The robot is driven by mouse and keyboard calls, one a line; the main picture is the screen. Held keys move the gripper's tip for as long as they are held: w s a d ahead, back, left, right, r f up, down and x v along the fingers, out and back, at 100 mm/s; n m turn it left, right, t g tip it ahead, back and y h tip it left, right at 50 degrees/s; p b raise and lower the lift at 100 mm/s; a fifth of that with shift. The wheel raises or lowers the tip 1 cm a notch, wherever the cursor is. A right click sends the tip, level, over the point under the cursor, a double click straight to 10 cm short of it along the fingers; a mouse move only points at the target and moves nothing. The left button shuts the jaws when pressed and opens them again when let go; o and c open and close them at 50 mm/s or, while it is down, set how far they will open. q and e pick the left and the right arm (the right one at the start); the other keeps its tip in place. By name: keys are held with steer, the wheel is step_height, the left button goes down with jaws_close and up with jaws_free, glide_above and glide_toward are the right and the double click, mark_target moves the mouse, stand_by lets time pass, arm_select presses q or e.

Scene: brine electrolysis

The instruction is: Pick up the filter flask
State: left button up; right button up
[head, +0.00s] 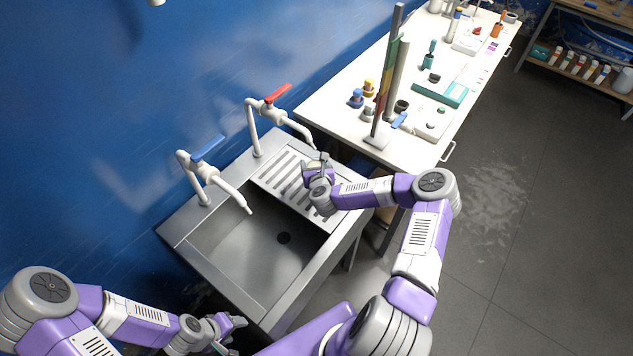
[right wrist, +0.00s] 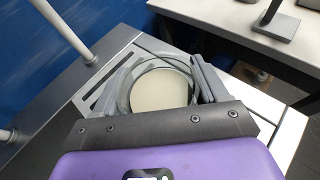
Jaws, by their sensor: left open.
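My right gripper (head: 322,163) is over the ribbed drainboard at the right of the sink. In the right wrist view its two fingers (right wrist: 160,85) stand on either side of a round, clear-walled vessel with a pale middle, which I take for the filter flask (right wrist: 160,90). The fingers appear to touch its sides. In the head view the flask is mostly hidden by my gripper, and whether it rests on the drainboard is unclear. My left gripper (head: 232,325) is open and empty, low at the front left of the sink.
The steel sink (head: 200,245) has an empty basin. A blue-handled tap (head: 205,165) and a red-handled tap (head: 262,115) rise behind it. A white bench (head: 430,145) with a tall stand (head: 390,90) and small labware is at the right. Open floor lies right of the bench.

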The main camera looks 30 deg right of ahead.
steer(key=c, duration=0.9)
steer(key=shift+c, duration=0.6)
steer(key=shift+r, duration=0.15)
